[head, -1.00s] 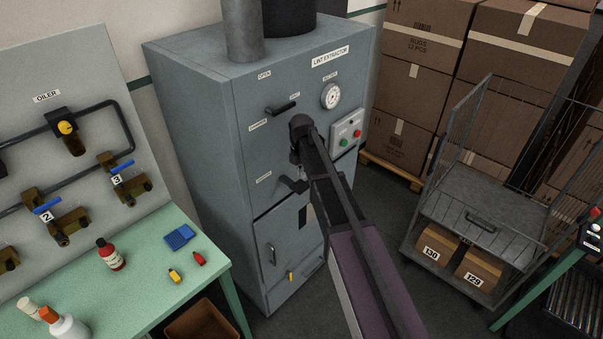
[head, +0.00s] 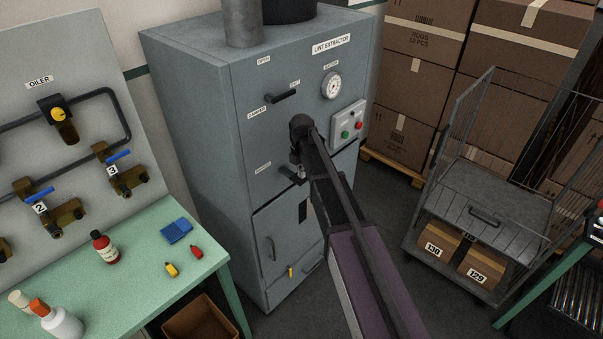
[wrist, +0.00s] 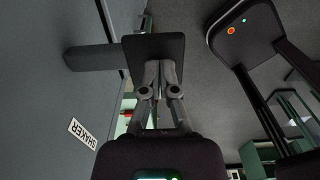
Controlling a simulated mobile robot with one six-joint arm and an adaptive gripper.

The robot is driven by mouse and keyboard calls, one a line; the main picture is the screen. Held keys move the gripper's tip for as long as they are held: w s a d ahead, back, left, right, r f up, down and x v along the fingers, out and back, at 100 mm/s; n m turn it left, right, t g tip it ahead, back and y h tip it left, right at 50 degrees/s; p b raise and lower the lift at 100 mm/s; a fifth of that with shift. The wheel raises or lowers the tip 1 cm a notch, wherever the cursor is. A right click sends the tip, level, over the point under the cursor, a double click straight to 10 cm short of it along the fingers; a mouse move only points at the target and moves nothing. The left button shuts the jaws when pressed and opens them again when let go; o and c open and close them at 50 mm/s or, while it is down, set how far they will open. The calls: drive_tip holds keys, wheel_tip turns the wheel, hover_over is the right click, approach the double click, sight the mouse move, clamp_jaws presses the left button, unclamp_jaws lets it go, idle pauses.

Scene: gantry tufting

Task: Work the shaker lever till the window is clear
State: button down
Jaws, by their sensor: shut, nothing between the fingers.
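The shaker lever (head: 290,173) sticks out of the front of the grey lint extractor (head: 190,110), beside its small white label. In the wrist view the dark bar and flat end plate of the lever (wrist: 155,46) lie across my fingertips. My gripper (wrist: 160,66) is shut and empty, with its tips right at the plate; whether they touch it I cannot tell. In the head view my gripper (head: 300,172) is small and partly hidden by my arm. A narrow dark window (head: 303,212) shows in the lower front of the extractor, too small to judge how clear it is.
Above the shaker lever is the damper handle (head: 283,96). To its right are a gauge (head: 331,86) and a button box (head: 348,126). A green bench (head: 140,265) stands left, a wire cart (head: 480,200) right. Bare floor lies between extractor and cart.

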drive_tip(key=shift+f, duration=0.1)
drive_tip(key=shift+s+d+f+t+y+b, duration=0.15)
drive_tip(key=shift+f+t+y+b, duration=0.1)
drive_tip(key=shift+f+b, duration=0.2)
drive_tip(key=shift+s+d+f+t+y+b, duration=0.15)
drive_tip(key=shift+f+t+y+b, duration=0.15)
drive_tip(key=shift+b, duration=0.2)
drive_tip(key=shift+s+f+t+y+b, duration=0.15)
drive_tip(key=shift+f+t+y+b, duration=0.45)
drive_tip(key=shift+f+b, duration=0.5)
drive_tip(key=f+b, duration=0.1)
drive_tip(key=b, duration=0.1)
drive_tip(key=f+t+y+b, duration=0.1)
drive_tip(key=b, duration=0.1)
drive_tip(key=shift+w+f+t, duration=0.15)
drive_tip(key=shift+w+t, duration=0.05)
drive_tip(key=shift+t, duration=0.05)
drive_tip(key=shift+s, duration=0.1)
drive_tip(key=p, duration=1.2)
approach(304, 180)
drive_tip(key=shift+s+d+f, duration=0.15)
drive_tip(key=shift+s+d, duration=0.15)
drive_tip(key=shift+d, duration=0.2)
drive_tip(key=shift+s+d+f, duration=0.2)
drive_tip(key=shift+s+d, duration=0.1)
drive_tip(key=shift+d, duration=0.15)
